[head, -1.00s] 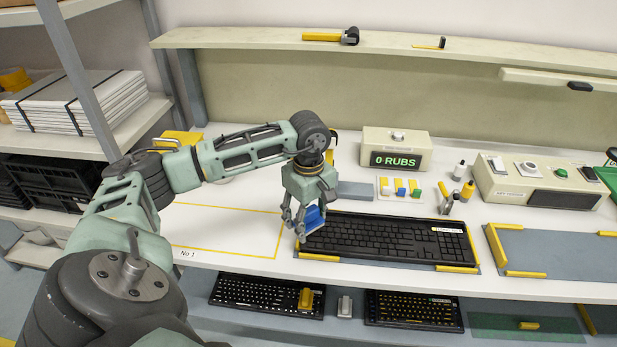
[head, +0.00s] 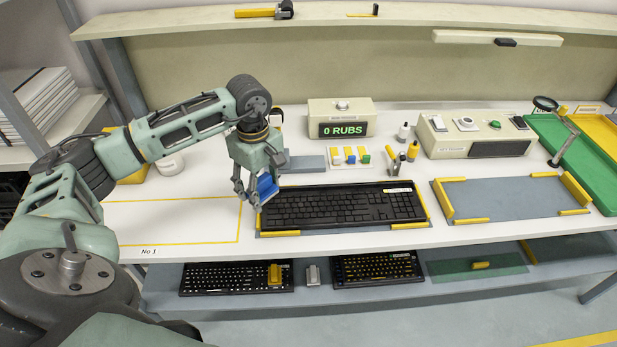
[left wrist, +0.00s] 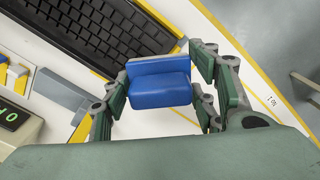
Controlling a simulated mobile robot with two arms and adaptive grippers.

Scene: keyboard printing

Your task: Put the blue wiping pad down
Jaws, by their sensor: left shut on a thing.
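The blue wiping pad (head: 267,186) is a small blue block held between the fingers of my left gripper (head: 256,190), just above the left end of a black keyboard (head: 340,205). In the left wrist view the pad (left wrist: 159,84) sits between the green-lined fingers (left wrist: 165,95), with the keyboard (left wrist: 105,30) beyond it. Whether the pad touches the keyboard is hard to tell. The keyboard lies on a mat with yellow corner pieces. My right gripper is not in view.
A counter box (head: 341,119) reading "0 RUBS" stands behind the keyboard. An empty grey mat (head: 505,196) lies to the right. A yellow-outlined area (head: 170,222) on the left is mostly clear.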

